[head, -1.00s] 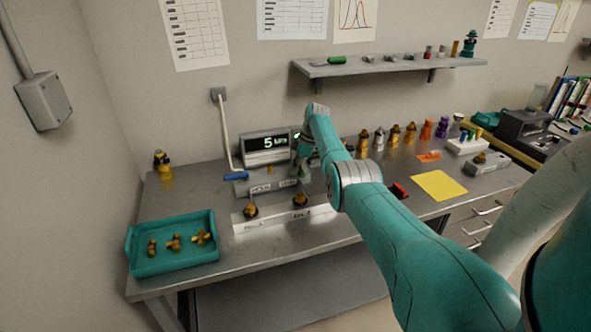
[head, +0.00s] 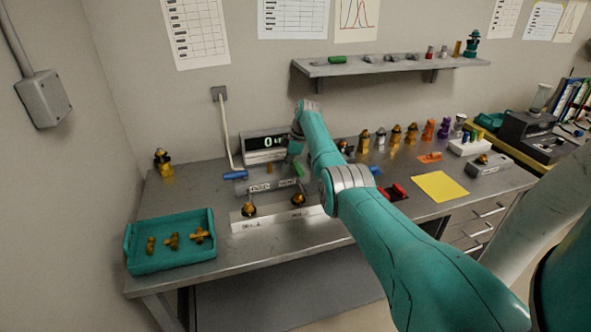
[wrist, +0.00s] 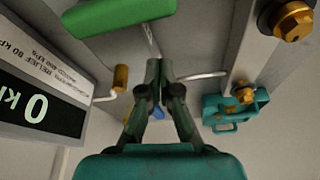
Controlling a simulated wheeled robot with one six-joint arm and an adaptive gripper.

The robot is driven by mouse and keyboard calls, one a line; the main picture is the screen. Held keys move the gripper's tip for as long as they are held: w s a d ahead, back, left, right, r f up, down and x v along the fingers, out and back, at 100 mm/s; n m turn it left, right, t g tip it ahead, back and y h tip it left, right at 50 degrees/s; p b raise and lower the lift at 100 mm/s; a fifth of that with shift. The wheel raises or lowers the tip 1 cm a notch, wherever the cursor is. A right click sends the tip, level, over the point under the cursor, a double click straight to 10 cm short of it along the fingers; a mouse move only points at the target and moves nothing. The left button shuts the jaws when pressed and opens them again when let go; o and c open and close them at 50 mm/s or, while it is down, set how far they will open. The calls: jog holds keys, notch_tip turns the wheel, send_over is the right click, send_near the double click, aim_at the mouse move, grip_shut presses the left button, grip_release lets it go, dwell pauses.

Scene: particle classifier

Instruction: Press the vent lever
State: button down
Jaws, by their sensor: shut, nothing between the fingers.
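The test unit has a display (head: 266,144) reading 0, which also shows in the wrist view (wrist: 36,108). My gripper (wrist: 160,68) is shut and empty, its fingertips together. In the head view my gripper (head: 294,152) is just in front of the display, above the grey base. A green handle (wrist: 118,12) on a thin rod lies beyond the fingertips in the wrist view, apparently clear of them. A blue handle (head: 235,175) is on the left of the unit. A small brass-coloured handle (wrist: 121,78) is left of the fingers. I cannot read which handle is marked vent; the fingers' contact is unclear.
A teal tray (head: 129,256) with brass fittings stands at the front left. A white strip (head: 270,221) with brass fittings lies in front of the unit. Red pieces (head: 396,192) and a yellow sheet (head: 440,186) are to the right. A shelf (head: 390,66) hangs above.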

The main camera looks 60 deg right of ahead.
jog(key=v, duration=0.8)
jog(key=shift+w+r, duration=0.2)
jog(key=shift+w, duration=0.1)
jog(key=shift+d, duration=0.15)
